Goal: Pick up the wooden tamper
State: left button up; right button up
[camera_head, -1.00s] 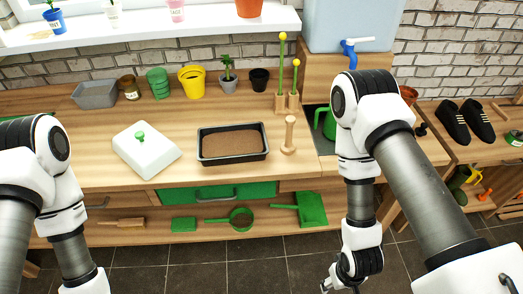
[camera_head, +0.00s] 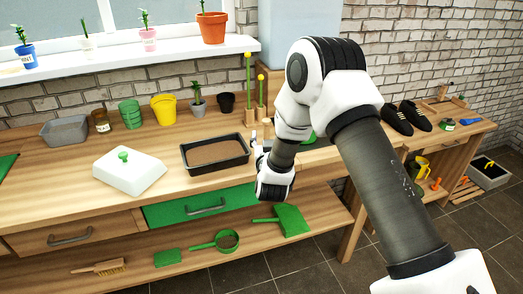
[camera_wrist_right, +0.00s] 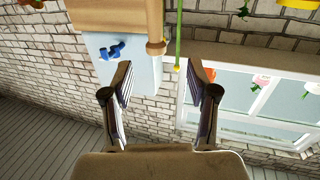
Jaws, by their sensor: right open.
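The wooden tamper (camera_wrist_right: 156,46) shows in the right wrist view, which is upside down. Its pale round knob shows at the top, between the fingers in the picture and beyond their tips. In the head view my right arm hides the tamper. My right gripper (camera_wrist_right: 160,84) is open, with nothing between its fingers. My left gripper is out of view.
The black soil tray (camera_head: 215,153) is close on the left of my right gripper. Two yellow-tipped green sticks (camera_head: 261,95) stand behind it. A green drawer (camera_head: 200,206) is below.

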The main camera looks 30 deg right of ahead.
aim_at(267, 123)
jog(key=p+x, duration=0.1)
jog(key=x, duration=0.4)
jog(key=r+p+x, duration=0.1)
jog(key=x, duration=0.1)
jog(key=shift+w+d+r+p, duration=0.1)
jog(key=shift+w+d+p, duration=0.1)
jog(key=shift+d+p, duration=0.2)
jog(key=shift+w+d, duration=0.2)
grip_shut()
